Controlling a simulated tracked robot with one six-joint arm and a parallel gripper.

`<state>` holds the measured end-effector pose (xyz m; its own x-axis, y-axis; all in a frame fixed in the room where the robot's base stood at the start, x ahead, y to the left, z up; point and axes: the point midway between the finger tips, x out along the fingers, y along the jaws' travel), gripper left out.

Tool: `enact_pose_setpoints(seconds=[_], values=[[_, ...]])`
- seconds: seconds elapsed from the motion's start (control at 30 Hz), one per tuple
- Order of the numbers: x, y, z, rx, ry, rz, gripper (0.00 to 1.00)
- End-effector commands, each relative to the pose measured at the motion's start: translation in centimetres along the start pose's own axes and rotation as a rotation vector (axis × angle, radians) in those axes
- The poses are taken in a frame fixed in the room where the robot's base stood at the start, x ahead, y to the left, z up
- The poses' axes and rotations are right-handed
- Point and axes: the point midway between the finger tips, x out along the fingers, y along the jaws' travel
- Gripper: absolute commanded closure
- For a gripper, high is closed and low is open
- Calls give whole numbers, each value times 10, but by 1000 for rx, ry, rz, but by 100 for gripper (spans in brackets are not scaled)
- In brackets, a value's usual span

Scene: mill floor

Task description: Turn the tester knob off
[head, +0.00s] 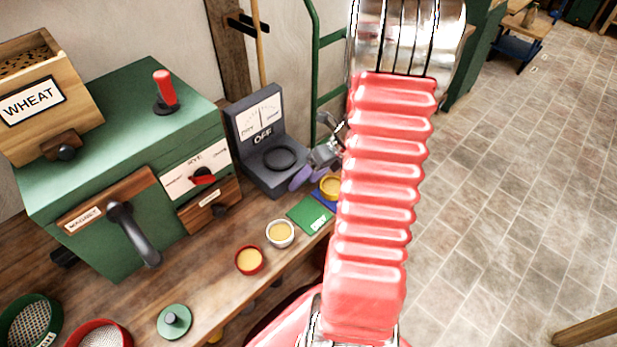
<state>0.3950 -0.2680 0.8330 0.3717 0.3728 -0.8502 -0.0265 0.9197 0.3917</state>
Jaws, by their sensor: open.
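The tester (243,130) is a dark grey box on the bench, left of my arm in the head view. Its upright back has a white dial with a needle and the word OFF below it. A round black ring (279,158) sits on its flat base. My red arm hides part of the wrist.
A green mill (150,110) with a red lever, a red RYE knob (203,175) and a crank stands left. Yellow-filled cups (249,260), a green card (308,214) and sieves (30,322) lie on the bench (205,270). The tiled floor (490,210) at right is mostly clear.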

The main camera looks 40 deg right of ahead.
Motion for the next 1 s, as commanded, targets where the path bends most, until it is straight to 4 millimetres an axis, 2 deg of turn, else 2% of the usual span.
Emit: enact_pose_setpoints(seconds=[0.1,0.7,1.0], values=[[0,0,0,0,0,0,41],[-1,-1,0,1,-1,-2,82],[-1,1,1,-24,-1,-57,82]])
